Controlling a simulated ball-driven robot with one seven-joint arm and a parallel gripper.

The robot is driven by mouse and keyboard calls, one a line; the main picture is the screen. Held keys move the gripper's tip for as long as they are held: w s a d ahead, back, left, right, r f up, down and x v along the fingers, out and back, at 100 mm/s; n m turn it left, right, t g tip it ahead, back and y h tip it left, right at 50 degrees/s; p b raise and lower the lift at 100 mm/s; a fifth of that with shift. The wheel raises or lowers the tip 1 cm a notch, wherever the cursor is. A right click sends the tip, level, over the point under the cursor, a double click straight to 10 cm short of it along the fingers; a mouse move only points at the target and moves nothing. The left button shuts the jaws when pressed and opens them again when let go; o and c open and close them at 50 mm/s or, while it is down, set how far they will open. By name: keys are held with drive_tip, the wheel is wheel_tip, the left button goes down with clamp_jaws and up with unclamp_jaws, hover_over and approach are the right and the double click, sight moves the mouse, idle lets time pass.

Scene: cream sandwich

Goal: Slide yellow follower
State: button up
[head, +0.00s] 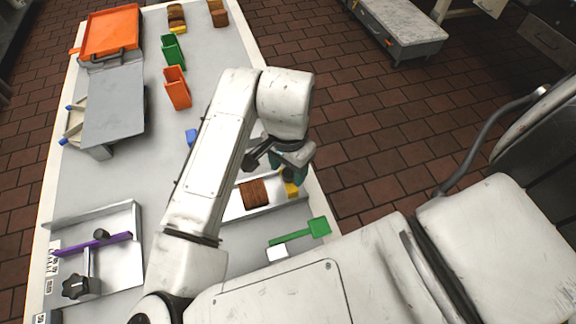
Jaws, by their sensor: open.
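The yellow follower (291,188) stands at the right end of a pale, low-walled channel (270,207). A brown ridged block (254,194) sits to its left in the same channel, with a small space between them. My gripper (282,172), with dark teal fingers, is open and points down just above and behind the yellow follower. My wrist hides part of the fingers, and I cannot tell whether they touch the follower. My arm hides the left part of the channel.
A green handled piece (318,228) and a white block (277,253) lie in front of the channel. A purple bar (92,245) crosses a metal tray at the left. Orange (177,88) and green (173,50) holders stand farther back. The table's right edge is close to my gripper.

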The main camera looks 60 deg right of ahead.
drive_tip(key=shift+f, duration=0.15)
drive_tip(key=shift+c, duration=0.2)
clamp_jaws()
idle(0.3)
